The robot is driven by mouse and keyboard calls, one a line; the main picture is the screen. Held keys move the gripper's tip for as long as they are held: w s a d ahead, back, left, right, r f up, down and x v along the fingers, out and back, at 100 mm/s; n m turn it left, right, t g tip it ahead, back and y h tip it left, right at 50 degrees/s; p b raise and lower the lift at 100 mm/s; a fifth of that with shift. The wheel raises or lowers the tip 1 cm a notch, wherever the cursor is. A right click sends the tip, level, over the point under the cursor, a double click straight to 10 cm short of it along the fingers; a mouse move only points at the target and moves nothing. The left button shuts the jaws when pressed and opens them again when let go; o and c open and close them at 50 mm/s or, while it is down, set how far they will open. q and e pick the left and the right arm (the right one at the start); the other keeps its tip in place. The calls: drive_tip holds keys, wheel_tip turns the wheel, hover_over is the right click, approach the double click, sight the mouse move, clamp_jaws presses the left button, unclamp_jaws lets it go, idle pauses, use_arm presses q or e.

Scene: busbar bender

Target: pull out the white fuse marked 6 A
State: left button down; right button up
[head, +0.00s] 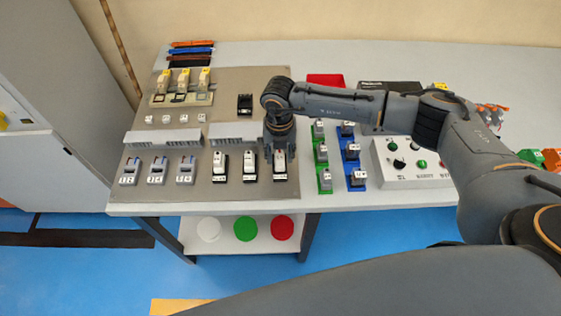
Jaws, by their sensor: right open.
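Three white fuses sit in black holders in the front row of the grey panel (230,92): a left one (219,160), a middle one (249,160) and a right one (279,161). Their markings are too small to read, so I cannot tell which is 6 A. My right gripper (279,152) points down at the right fuse and is open. The gripper covers part of this fuse's top. I cannot tell whether the fingers touch it. My left gripper is not in view.
Grey terminal blocks (157,170) stand left of the fuses. Green (323,165) and blue (353,165) strips with grey parts and a white control box (410,162) stand to the right. A grey slotted duct (235,132) runs behind. My right arm crosses above the right half of the table.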

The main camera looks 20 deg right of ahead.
sight(280, 155)
clamp_jaws()
drive_tip(key=shift+r, duration=0.2)
drive_tip(key=shift+r+p, duration=0.95)
drive_tip(key=shift+r, duration=0.25)
drive_tip(key=shift+r+p, duration=1.6)
drive_tip(key=shift+r, duration=0.85)
